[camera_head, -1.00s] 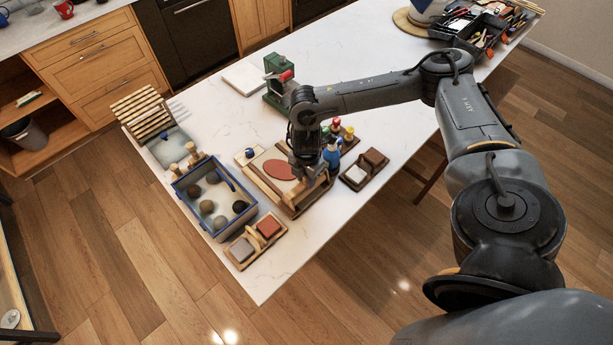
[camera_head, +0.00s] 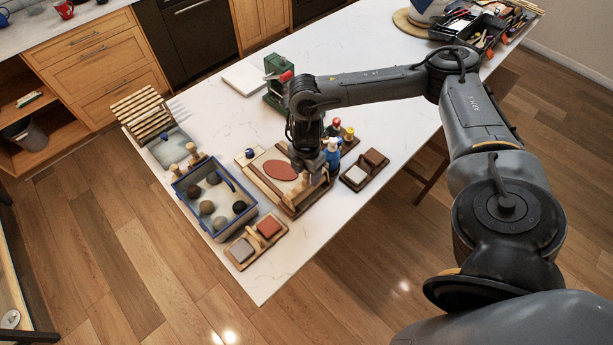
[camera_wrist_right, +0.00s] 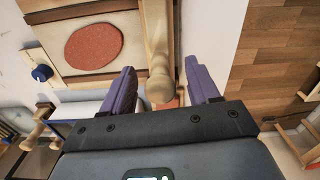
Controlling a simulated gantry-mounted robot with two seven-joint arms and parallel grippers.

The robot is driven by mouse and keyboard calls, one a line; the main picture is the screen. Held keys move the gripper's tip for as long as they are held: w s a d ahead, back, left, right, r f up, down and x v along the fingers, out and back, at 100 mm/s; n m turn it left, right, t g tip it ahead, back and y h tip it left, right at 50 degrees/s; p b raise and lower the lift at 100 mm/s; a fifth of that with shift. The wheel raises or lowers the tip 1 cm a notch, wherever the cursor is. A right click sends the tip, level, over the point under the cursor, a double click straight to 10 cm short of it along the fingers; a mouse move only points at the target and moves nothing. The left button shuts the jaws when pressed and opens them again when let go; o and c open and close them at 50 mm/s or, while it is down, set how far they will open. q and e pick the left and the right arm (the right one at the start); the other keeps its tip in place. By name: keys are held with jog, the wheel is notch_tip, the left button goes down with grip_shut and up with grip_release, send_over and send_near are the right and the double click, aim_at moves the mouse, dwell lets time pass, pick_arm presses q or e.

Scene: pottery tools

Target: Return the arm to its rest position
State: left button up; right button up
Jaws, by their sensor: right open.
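My right gripper (camera_head: 308,178) is over the right side of the wooden board (camera_head: 257,178), which carries a flat reddish-brown clay disc (camera_head: 280,170). In the right wrist view its purple fingers (camera_wrist_right: 163,88) are apart. A wooden rolling pin (camera_wrist_right: 157,30) lies along the board's edge, and its knobbed handle shows between the fingers with gaps on both sides. The clay disc also shows in the wrist view (camera_wrist_right: 93,47). In the head view the arm partly hides the pin. My left gripper is not in view.
Several coloured bottles (camera_head: 333,152) stand close to the right of my gripper. A green device (camera_head: 277,84) stands behind. A blue-rimmed bin (camera_head: 233,222) of clay balls is at left, and a block tray (camera_head: 364,171) at right. The counter's front corner (camera_head: 262,290) is bare.

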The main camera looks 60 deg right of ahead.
notch_tip(320, 180, up, 6)
jog(key=shift+r+p, duration=0.15)
jog(key=shift+p, duration=1)
jog(key=shift+r+p, duration=0.45)
jog(key=shift+r, duration=0.05)
jog(key=w+a+f+n+t+y, duration=0.1)
jog(key=a, duration=0.6)
jog(key=w+a+f+n+t+y, duration=0.1)
jog(key=w+a+f, duration=0.1)
jog(key=a, duration=0.5)
jog(key=w+a+f+n+t+y, duration=0.1)
jog(key=w+a+f+n, duration=0.1)
jog(key=a, duration=0.5)
jog(key=shift+a+t, duration=0.25)
jog(key=shift+t, duration=0.05)
jog(key=a+r+m+t+y, duration=0.3)
jog(key=a+r+t, duration=0.1)
jog(key=a, duration=1.1)
jog(key=s+d+f+m+g+h, duration=0.2)
jog(key=s+d+m+h, duration=0.1)
jog(key=s+d+m, duration=0.45)
jog(key=s+d+f+m+g+h, duration=0.2)
jog(key=s+d+f+m+h, duration=0.1)
jog(key=s+d+m, duration=0.45)
notch_tip(320, 180, up, 12)
jog(key=p, duration=1.2)
jog(key=shift+w+a+n, duration=0.2)
jog(key=shift+w+n, duration=0.05)
jog(key=shift+n, duration=0.05)
